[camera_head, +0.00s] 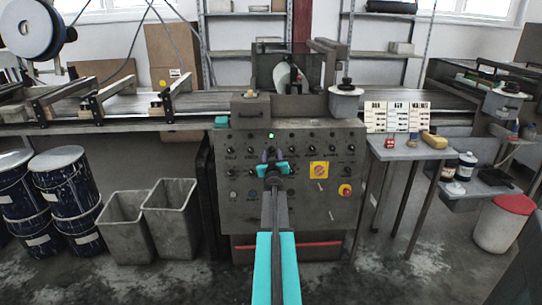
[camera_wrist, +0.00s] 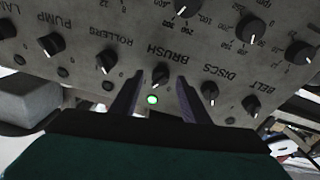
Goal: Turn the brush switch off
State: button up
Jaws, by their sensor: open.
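The brush switch (camera_wrist: 161,73) is a small dark knob with a white pointer mark, beside the word BRUSH on the grey control panel (camera_head: 230,212). Its pointer appears tilted toward the lower left in the wrist view. A green lamp (camera_wrist: 152,99) beside it is lit; it also shows in the head view (camera_head: 271,135). My gripper (camera_wrist: 158,80) is open, with one dark finger on each side of the brush switch. I cannot tell whether the fingers touch it or the panel. In the head view my gripper (camera_head: 271,156) hides the switch.
The rollers knob (camera_wrist: 107,61) and discs knob (camera_wrist: 209,92) are close on either side of the fingers. A red stop button on a yellow base (camera_head: 345,190) and a yellow switch plate (camera_head: 319,170) are at the panel's right.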

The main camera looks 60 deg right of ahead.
jog(key=shift+w+d, duration=0.2)
jog(key=shift+d, duration=0.15)
jog(key=shift+c, duration=0.3)
